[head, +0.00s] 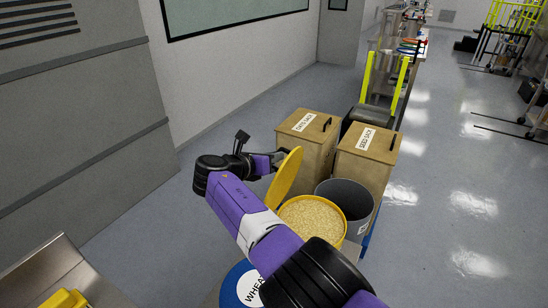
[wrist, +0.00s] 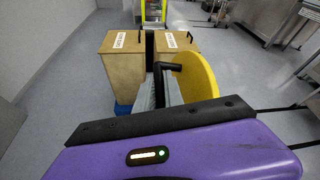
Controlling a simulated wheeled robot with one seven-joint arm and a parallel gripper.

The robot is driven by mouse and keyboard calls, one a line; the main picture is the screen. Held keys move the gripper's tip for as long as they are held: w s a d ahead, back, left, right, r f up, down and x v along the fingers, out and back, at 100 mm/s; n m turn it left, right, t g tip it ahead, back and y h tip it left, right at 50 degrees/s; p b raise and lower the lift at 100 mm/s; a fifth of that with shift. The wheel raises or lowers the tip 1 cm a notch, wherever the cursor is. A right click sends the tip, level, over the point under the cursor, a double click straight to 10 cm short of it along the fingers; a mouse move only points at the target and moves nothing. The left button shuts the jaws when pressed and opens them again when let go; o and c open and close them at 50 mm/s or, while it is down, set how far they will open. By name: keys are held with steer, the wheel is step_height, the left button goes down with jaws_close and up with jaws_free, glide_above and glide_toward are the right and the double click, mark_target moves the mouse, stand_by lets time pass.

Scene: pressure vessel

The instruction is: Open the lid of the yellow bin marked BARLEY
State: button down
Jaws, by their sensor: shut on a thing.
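The yellow lid (head: 286,176) stands tilted up steeply at the left side of the yellow bin (head: 285,205). Pale grain (head: 315,218) shows inside the open bin. The marking on the bin's front is hidden by my arm. My gripper (head: 279,158) is at the upper part of the lid, on its left, outer side, and is shut on it. Its exact grip on the lid is too small to tell.
A blue lid marked WHEAT (head: 238,287) is in front, partly under my arm. A grey open bin (head: 347,196) stands behind the yellow one. Two wooden boxes (head: 309,147) (head: 366,162) stand further back.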

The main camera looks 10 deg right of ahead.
mark_target(277, 177)
steer(key=c, duration=1.5)
jaws_free()
steer(key=shift+s+f, duration=0.2)
steer(key=shift+f, duration=0.4)
steer(key=shift+o, duration=0.2)
steer(key=shift+s+a, duration=0.1)
steer(key=p+v, duration=0.2)
steer(key=v, duration=0.5)
steer(key=shift+a+r+p, duration=0.25)
steer(key=shift+r+p, duration=0.05)
steer(key=shift+r, duration=0.15)
steer(key=shift+r, duration=0.1)
